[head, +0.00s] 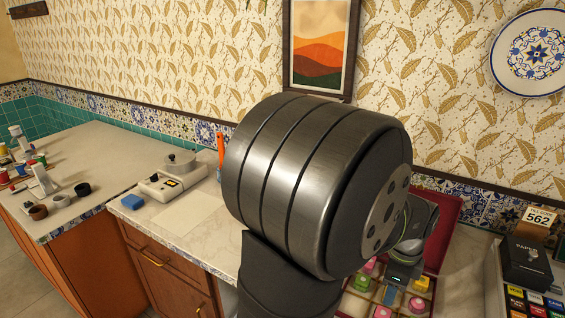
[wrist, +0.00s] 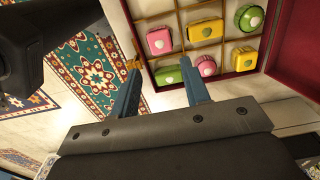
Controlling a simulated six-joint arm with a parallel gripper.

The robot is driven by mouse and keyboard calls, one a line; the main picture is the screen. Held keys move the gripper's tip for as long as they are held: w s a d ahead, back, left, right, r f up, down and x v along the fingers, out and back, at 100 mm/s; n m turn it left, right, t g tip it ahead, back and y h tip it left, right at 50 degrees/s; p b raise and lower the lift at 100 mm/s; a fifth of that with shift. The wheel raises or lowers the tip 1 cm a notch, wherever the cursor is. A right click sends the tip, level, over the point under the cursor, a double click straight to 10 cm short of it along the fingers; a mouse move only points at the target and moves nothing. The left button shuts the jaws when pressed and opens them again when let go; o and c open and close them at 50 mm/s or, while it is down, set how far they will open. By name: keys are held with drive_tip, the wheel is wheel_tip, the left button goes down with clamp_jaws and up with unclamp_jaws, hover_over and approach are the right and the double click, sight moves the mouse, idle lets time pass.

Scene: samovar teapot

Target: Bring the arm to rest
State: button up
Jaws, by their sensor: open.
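My gripper (wrist: 168,88) shows in the wrist view with its two blue fingers spread apart. The fingertips are at the near edge of a red box (wrist: 272,62) divided into compartments, which hold several pink, green and yellow pieces. I cannot tell how high the fingers are above it. In the head view my large dark arm link fills the middle and hides much of the counter and part of the red box (head: 446,206). A blue finger of my gripper (head: 391,296) shows there over the box.
Patterned cards or cloths (wrist: 88,68) lie beside the box. A black box labelled PAPER (head: 526,264) stands at the right. Several small items crowd the far left. The wall is close behind.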

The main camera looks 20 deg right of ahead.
sight(383, 312)
wheel_tip(383, 312, down, 10)
drive_tip(key=shift+f, duration=0.1)
wheel_tip(383, 312, up, 3)
drive_tip(key=shift+f, duration=0.1)
drive_tip(key=shift+r, duration=0.75)
